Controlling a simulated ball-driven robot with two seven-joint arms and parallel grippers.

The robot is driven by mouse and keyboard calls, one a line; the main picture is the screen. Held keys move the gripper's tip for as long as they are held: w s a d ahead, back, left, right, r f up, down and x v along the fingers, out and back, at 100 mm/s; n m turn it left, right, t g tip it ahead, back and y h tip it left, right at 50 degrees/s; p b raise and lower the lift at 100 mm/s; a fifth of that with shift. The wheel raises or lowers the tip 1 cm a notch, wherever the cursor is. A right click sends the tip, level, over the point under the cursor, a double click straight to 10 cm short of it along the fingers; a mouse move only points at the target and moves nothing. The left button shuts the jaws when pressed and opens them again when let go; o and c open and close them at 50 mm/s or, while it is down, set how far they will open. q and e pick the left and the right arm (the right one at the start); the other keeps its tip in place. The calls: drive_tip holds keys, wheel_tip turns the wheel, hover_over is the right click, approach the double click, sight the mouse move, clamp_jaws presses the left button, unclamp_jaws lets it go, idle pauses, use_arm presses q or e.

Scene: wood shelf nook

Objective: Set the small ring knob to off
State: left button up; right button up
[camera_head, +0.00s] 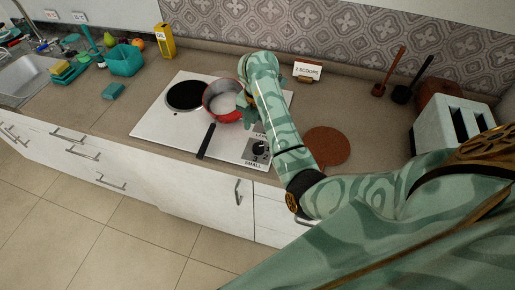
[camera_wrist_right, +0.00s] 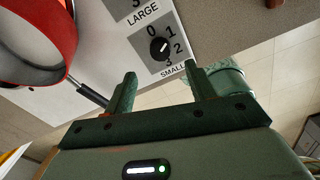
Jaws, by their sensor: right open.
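The small ring knob (camera_wrist_right: 159,47) is a black round knob on a grey dial plate marked 0, 1, 2 and 3, above the word SMALL. Its pale mark seems to point to the right side of the dial, toward 1 or 2, not at the 0 on the upper left. The knob also shows at the front right of the white cooktop (camera_head: 150,128) in the head view (camera_head: 259,148). My right gripper (camera_wrist_right: 158,84) is open and empty, its fingers apart just below the dial in the wrist view. My left gripper is out of view.
A red saucepan (camera_head: 208,100) stands on the cooktop, its black handle (camera_head: 206,142) reaching over the front. A LARGE label (camera_wrist_right: 143,14) marks the neighbouring dial. A round brown board (camera_head: 328,147) and a toaster (camera_head: 455,128) are to the right.

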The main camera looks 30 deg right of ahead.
sight(258, 146)
wheel_tip(258, 146, down, 8)
drive_tip(key=b, duration=0.3)
drive_tip(key=c, duration=1)
